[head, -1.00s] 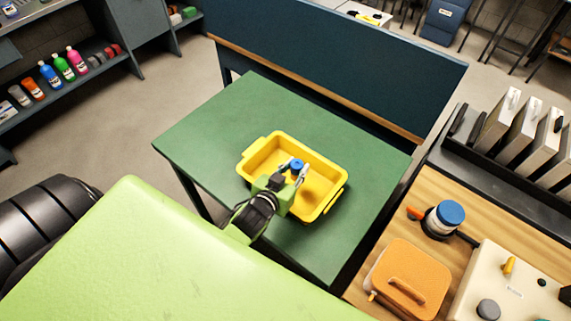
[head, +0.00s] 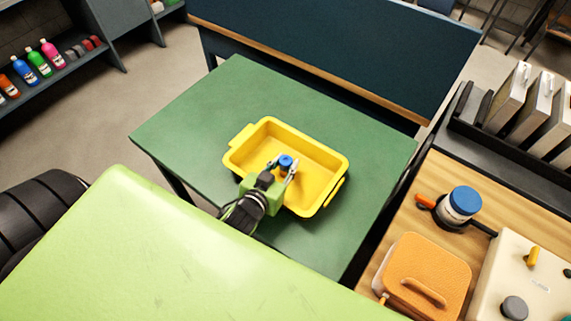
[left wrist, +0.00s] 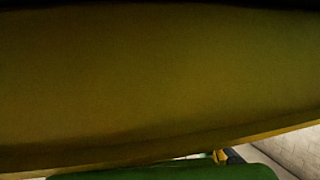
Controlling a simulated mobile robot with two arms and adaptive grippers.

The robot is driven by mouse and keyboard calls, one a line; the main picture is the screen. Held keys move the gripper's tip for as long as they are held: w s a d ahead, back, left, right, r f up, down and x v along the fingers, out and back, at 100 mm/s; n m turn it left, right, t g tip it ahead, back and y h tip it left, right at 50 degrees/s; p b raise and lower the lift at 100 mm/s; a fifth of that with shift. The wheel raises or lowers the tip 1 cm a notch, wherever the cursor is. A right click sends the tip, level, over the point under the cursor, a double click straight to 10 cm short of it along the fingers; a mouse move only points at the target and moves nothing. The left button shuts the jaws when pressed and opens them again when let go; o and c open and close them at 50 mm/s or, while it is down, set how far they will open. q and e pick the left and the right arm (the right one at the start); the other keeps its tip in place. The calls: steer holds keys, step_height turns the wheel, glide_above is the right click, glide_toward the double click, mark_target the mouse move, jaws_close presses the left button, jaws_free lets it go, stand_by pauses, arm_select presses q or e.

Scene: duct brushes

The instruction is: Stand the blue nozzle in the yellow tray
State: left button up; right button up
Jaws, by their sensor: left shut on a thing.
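The yellow tray (head: 322,168) lies on the green table in the head view. My left gripper (head: 284,170) reaches over the tray's near side, shut on the blue nozzle (head: 286,161). The nozzle's round blue top shows between the fingers, facing up, over the inside of the tray. The fingers and hand hide its lower part, so I cannot tell whether it touches the tray floor. In the left wrist view a dark yellow surface, seemingly the tray (left wrist: 150,80), fills most of the picture; the nozzle does not show there. My right gripper is not in view.
The green table (head: 215,105) is otherwise clear around the tray. A dark blue panel (head: 330,60) stands behind it. On the wooden bench at right are a blue-lidded jar (head: 460,207), an orange case (head: 428,277) and a pale box with knobs (head: 535,270).

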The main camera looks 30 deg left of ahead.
arm_select(q)
steer(key=shift+s, duration=0.2)
steer(key=o, duration=1.1)
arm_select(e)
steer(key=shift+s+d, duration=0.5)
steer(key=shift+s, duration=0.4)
arm_select(q)
steer(key=b+v, duration=0.1)
steer(key=v, duration=0.9)
steer(key=shift+s, duration=0.2)
steer(key=shift+v, duration=0.8)
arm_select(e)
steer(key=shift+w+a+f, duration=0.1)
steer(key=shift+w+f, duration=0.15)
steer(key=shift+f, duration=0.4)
arm_select(q)
steer(key=shift+r, duration=0.15)
